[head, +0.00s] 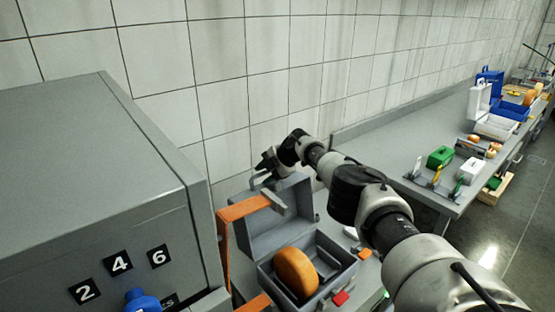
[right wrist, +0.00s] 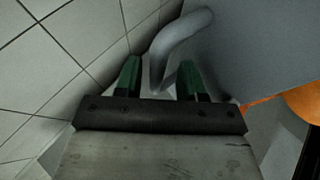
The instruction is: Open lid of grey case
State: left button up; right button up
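The grey case (head: 338,277) stands on the bench beside the big grey cabinet. Its lid (head: 285,222) is raised and stands roughly upright at the back. An orange cheese wheel (head: 296,272) lies inside the case. My right gripper (head: 268,168) is at the top of the lid, near its handle. In the right wrist view the lid's curved grey handle (right wrist: 172,45) passes between the green fingertips of my right gripper (right wrist: 160,80). The fingers are apart, with visible gaps beside the handle. My left gripper is not in view.
A large grey cabinet (head: 95,185) with number labels fills the left. An orange bar (head: 243,208) sticks out between it and the case. A tiled wall (head: 290,70) runs behind. A second bench (head: 400,125) at right holds green, white and blue cases.

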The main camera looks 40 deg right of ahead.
jog(key=p+v, duration=0.2)
jog(key=v, duration=0.1)
jog(key=shift+w+r, duration=0.1)
jog(key=shift+w, duration=0.05)
jog(key=v, duration=0.6)
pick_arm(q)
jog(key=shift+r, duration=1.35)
pick_arm(e)
jog(key=shift+s+d+r, duration=0.2)
jog(key=shift+s+r, duration=0.2)
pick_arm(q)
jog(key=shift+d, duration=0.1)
